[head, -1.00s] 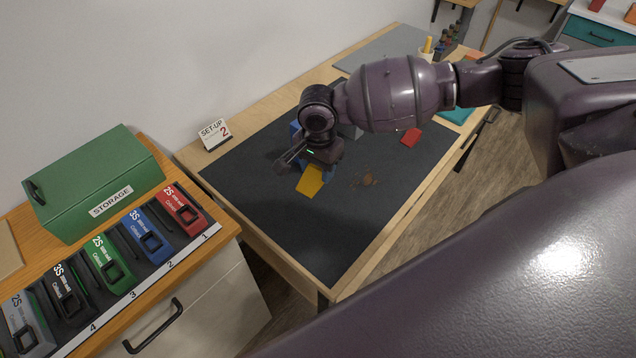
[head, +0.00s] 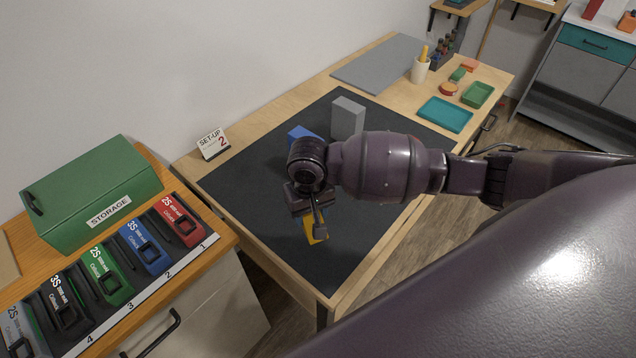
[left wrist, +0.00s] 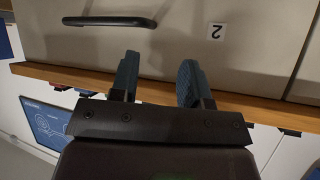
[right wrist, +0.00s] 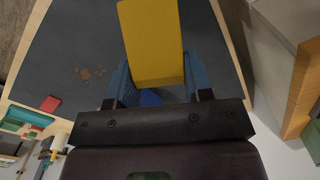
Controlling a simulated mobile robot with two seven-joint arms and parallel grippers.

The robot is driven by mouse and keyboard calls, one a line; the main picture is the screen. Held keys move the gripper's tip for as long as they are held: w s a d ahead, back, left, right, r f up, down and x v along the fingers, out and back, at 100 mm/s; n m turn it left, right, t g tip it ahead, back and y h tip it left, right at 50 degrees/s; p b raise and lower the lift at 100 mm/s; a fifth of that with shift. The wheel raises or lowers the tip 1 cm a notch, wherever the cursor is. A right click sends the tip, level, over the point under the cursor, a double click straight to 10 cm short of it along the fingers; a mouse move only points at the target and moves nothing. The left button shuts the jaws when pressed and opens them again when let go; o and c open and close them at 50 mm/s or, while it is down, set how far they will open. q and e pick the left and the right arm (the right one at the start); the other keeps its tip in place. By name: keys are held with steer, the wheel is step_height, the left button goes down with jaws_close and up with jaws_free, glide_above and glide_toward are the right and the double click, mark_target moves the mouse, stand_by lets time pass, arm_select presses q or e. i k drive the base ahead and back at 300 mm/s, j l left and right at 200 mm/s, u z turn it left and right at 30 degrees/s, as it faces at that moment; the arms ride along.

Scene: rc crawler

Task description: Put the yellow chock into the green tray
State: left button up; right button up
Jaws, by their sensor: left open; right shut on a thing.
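The yellow chock (head: 309,232) is held in my right gripper (head: 317,226), over the front part of the dark mat. In the right wrist view the chock (right wrist: 152,45) sits between the two blue fingers of my right gripper (right wrist: 156,82), which are shut on it. The green tray (head: 478,95) lies on the far right end of the bench, looking empty, well apart from the chock. My left gripper (left wrist: 160,82) shows only in the left wrist view, open and empty, by a pale cabinet front.
A teal tray (head: 446,115) lies just in front of the green tray. A grey block (head: 347,118) and a blue block (head: 302,134) stand on the mat (head: 245,190) behind my right arm. A red piece (right wrist: 50,103) lies on the mat. A cup (head: 420,70) stands farther back.

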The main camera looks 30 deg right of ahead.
mark_target(478, 95)
steer(key=l, duration=0.7)
steer(key=l+u, duration=0.15)
steer(key=l, duration=1.2)
steer(key=k+l+u, duration=0.15)
steer(key=l, duration=1.15)
steer(key=k+l+u, duration=0.1)
steer(key=l, duration=0.6)
steer(key=k+l+u, duration=0.1)
steer(key=l, duration=0.55)
